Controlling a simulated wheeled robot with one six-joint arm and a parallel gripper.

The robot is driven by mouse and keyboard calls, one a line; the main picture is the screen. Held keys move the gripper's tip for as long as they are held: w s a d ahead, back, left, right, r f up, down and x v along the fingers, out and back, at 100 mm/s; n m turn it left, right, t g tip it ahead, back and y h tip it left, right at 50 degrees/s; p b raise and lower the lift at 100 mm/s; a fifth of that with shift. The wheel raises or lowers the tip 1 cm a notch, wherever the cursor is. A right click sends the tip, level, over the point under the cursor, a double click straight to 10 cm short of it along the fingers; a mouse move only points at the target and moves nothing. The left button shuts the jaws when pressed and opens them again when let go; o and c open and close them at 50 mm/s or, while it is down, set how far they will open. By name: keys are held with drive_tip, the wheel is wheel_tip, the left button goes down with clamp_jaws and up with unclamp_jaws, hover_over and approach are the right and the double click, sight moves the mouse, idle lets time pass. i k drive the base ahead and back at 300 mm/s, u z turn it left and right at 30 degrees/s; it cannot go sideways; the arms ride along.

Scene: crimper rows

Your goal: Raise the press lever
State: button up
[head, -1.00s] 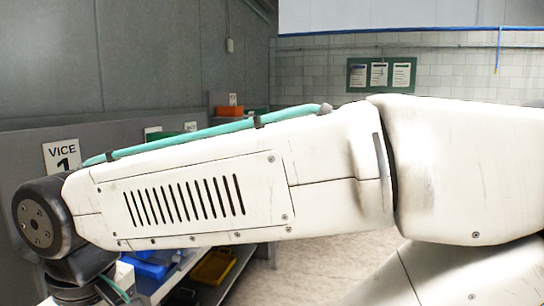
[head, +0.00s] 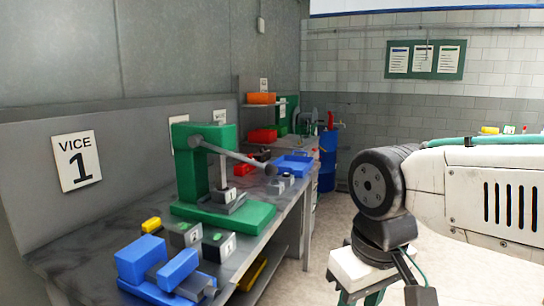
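The green press (head: 190,160) stands on the grey bench, with a dark block on its base under the ram. Its grey lever (head: 235,156) runs from the press head toward the right and slopes gently down to a dark round knob (head: 270,169). My arm's wrist is at the right, well apart from the lever.
Free floor lies right of the bench.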

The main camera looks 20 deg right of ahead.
sight(270, 169)
drive_tip(key=z, duration=0.05)
drive_tip(key=k, duration=1.4)
drive_tip(key=u, duration=0.6)
drive_tip(key=i, duration=1.15)
drive_tip(key=z, duration=0.85)
